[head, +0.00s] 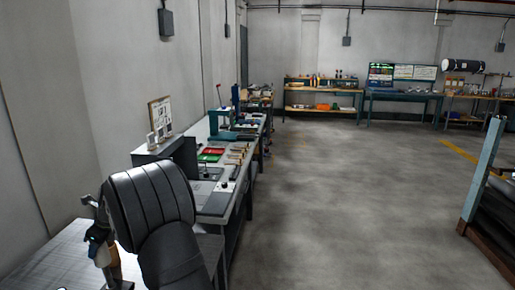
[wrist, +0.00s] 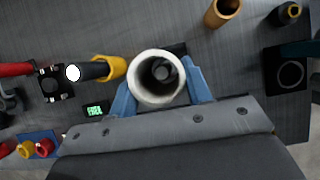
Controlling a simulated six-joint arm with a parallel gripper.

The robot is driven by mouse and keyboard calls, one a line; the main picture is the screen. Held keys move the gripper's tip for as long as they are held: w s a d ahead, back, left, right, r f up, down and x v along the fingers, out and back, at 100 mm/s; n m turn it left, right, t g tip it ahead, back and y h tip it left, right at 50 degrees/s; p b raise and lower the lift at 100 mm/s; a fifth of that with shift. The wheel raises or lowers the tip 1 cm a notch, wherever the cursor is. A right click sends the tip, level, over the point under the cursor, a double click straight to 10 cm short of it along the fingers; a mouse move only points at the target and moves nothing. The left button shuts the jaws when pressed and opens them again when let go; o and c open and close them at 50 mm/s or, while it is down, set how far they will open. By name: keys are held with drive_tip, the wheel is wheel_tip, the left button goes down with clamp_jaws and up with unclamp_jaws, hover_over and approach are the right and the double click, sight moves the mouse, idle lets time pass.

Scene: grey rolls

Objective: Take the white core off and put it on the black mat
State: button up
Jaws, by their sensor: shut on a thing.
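The white core (wrist: 140,92) is an upright, open-ended tube in the middle of the wrist view. My gripper (wrist: 161,88) has a blue finger on each side of it and is shut on it. A dark round shape shows inside the core's bore, and I cannot tell whether the core is still around a spindle. A dark plate edge shows just behind the core. The black mat (wrist: 272,85) is a dark square with a pale ring mark at the right of the wrist view, apart from the core.
A dark cylinder (wrist: 94,71) with a yellow collar (wrist: 117,68) lies left of the core, near a green display (wrist: 95,110). A brown tube (wrist: 222,12) and a yellow-and-black piece (wrist: 288,13) stand at the back. A blue tray (wrist: 38,137) holds red and yellow pieces. Bare bench lies between core and mat.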

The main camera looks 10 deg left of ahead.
drive_tip(key=shift+r, duration=3.55)
drive_tip(key=shift+d, duration=0.1)
drive_tip(key=w+d+f+m+t, duration=0.1)
drive_tip(key=w+d+f, duration=0.3)
drive_tip(key=d, duration=0.6)
drive_tip(key=w+d+f+m, duration=0.25)
drive_tip(key=w+d, duration=0.25)
drive_tip(key=d, duration=0.4)
drive_tip(key=w+d+f+m+t, duration=0.1)
drive_tip(key=w+d+f, duration=0.35)
drive_tip(key=d, duration=0.55)
drive_tip(key=shift+h, duration=0.3)
drive_tip(key=shift+s+a+f, duration=0.1)
drive_tip(key=shift+a+f, duration=1.55)
drive_tip(key=shift+a, duration=0.25)
drive_tip(key=shift+w+a+f, duration=0.1)
drive_tip(key=shift+a+f, duration=1.55)
drive_tip(key=shift+a, duration=0.2)
drive_tip(key=shift+s+a+f, duration=0.1)
drive_tip(key=shift+a+f, duration=1.55)
drive_tip(key=shift+a, duration=0.25)
drive_tip(key=shift+f, duration=0.2)
drive_tip(key=o, duration=0.8)
